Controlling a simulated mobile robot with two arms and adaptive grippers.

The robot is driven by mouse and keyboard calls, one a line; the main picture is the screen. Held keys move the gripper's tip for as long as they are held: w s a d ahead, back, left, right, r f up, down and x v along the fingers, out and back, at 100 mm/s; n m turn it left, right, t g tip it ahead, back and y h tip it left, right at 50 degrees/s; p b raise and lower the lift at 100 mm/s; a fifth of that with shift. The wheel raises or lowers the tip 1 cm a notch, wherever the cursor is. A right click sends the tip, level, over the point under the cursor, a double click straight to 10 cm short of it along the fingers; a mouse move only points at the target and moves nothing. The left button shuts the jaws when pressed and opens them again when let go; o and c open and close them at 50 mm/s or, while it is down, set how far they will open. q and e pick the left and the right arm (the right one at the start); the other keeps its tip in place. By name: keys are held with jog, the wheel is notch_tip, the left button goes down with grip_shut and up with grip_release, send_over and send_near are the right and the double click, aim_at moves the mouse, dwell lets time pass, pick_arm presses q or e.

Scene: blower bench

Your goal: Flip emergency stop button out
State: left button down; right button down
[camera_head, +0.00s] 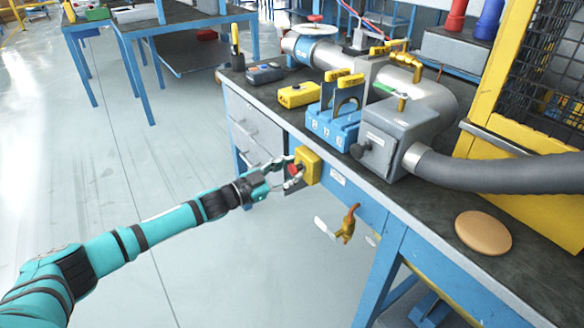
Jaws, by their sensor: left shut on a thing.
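The emergency stop is a yellow box (311,168) on the front edge of the blue bench, with a red button (294,170) facing left. My left arm comes in from the lower left. My left gripper (292,177) is at the red button, with its fingers shut around it. The fingers partly cover the button, so whether it is in or out cannot be told. My right gripper does not show.
An orange-brown disc (483,232) lies near the front edge. A yellow tag-like item (347,224) hangs below. Open floor lies left.

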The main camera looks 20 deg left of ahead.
pick_arm(q)
jog(key=c, duration=0.9)
grip_release()
jog(key=shift+s+a, duration=0.15)
jog(key=v, duration=1.2)
